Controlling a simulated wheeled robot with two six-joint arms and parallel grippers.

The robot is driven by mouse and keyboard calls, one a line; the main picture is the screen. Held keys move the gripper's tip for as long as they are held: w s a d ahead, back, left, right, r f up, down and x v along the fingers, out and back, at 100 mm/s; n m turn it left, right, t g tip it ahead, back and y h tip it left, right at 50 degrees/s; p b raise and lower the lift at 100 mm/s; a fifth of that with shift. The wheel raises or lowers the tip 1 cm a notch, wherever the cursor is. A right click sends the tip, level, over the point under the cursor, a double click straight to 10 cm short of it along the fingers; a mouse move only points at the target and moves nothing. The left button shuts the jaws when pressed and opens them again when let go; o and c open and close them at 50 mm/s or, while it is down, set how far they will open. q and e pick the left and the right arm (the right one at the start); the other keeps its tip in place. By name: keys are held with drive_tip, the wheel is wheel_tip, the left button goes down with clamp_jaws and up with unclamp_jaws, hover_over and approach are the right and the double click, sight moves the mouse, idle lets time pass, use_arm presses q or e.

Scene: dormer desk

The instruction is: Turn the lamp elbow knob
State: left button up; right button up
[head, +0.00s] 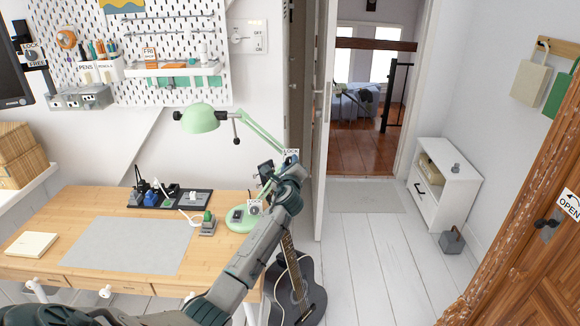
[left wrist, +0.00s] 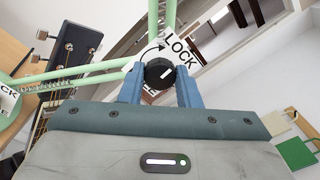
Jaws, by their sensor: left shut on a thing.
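A green desk lamp (head: 262,145) stands at the right end of the desk. Its elbow carries a white label reading LOCK with a curved arrow. In the left wrist view the black elbow knob (left wrist: 159,73), with a white mark, sits between the two blue fingers of my left gripper (left wrist: 160,85), which is shut on it. In the head view my left gripper (head: 277,172) is at the lamp's elbow, and the gripper and arm hide the knob. My right gripper is in neither view.
The wooden desk (head: 90,205) bears a grey mat (head: 130,245), a black tray (head: 170,197) of small items and a notepad (head: 31,244). A guitar (head: 297,285) leans at the desk's right end. A white cabinet (head: 440,185) stands by the right wall. Floor between is clear.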

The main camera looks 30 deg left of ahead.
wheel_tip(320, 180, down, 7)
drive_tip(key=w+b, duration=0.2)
drive_tip(key=b, duration=0.6)
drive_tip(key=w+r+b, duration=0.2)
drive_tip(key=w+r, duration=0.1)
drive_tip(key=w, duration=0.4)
use_arm(q)
drive_tip(key=shift+n+b, duration=4.2)
drive_tip(key=shift+n, duration=8.7)
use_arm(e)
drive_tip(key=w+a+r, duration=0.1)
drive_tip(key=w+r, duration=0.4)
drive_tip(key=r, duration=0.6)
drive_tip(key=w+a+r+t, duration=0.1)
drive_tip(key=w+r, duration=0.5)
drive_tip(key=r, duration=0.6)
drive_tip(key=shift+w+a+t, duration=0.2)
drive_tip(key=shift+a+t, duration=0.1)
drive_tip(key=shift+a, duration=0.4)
